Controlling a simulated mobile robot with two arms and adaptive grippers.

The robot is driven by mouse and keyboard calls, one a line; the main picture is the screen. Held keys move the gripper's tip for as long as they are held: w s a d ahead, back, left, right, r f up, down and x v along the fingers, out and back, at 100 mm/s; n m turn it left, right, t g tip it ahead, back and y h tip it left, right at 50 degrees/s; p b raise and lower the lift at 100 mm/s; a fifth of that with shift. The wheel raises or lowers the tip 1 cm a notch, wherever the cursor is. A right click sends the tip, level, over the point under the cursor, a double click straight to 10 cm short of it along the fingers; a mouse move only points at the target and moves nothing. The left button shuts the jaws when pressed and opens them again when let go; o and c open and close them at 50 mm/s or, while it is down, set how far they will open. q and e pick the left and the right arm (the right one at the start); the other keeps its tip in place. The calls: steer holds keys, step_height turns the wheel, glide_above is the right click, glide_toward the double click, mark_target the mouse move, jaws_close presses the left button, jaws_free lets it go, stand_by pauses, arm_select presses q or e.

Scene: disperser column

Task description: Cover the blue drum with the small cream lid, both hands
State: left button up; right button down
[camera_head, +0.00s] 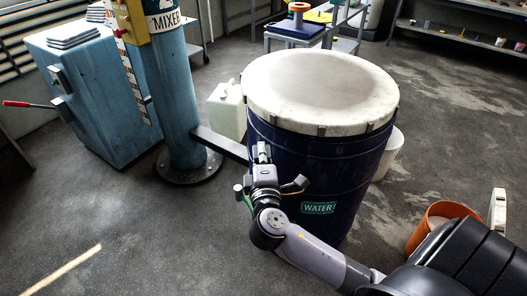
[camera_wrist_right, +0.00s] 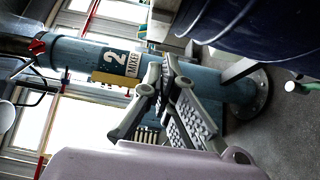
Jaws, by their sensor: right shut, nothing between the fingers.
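The dark blue drum (camera_head: 335,180) stands upright on the floor, with a green WATER label on its front. The cream lid (camera_head: 320,88) lies across its top, and its pale rim, with small dark clips, reaches over the drum's upper edge. My right gripper (camera_head: 262,152) is in front of the drum's left side, below the lid's rim. In the right wrist view its fingers (camera_wrist_right: 166,82) are shut and empty, and part of the dark blue drum (camera_wrist_right: 250,25) fills the upper right. I cannot tell whether the gripper touches the drum. My left gripper is not in view.
A blue mixer column (camera_head: 175,95) stands left of the drum, next to a blue cabinet (camera_head: 95,95) with a red-tipped lever. A pale canister (camera_head: 228,112) stands between column and drum. An orange bucket (camera_head: 418,238) is at the lower right. The front left floor is clear.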

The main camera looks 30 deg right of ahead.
mark_target(278, 123)
steer(key=w+d+p, duration=0.1)
steer(key=w+d, duration=0.5)
steer(key=d, duration=0.1)
steer(key=shift+w+p, duration=0.15)
steer(key=shift+p, duration=0.15)
steer(key=shift+w+d, duration=0.3)
steer(key=shift+d, duration=0.6)
steer(key=shift+w+d, duration=0.25)
steer(key=shift+d, duration=0.65)
steer(key=shift+a, duration=0.1)
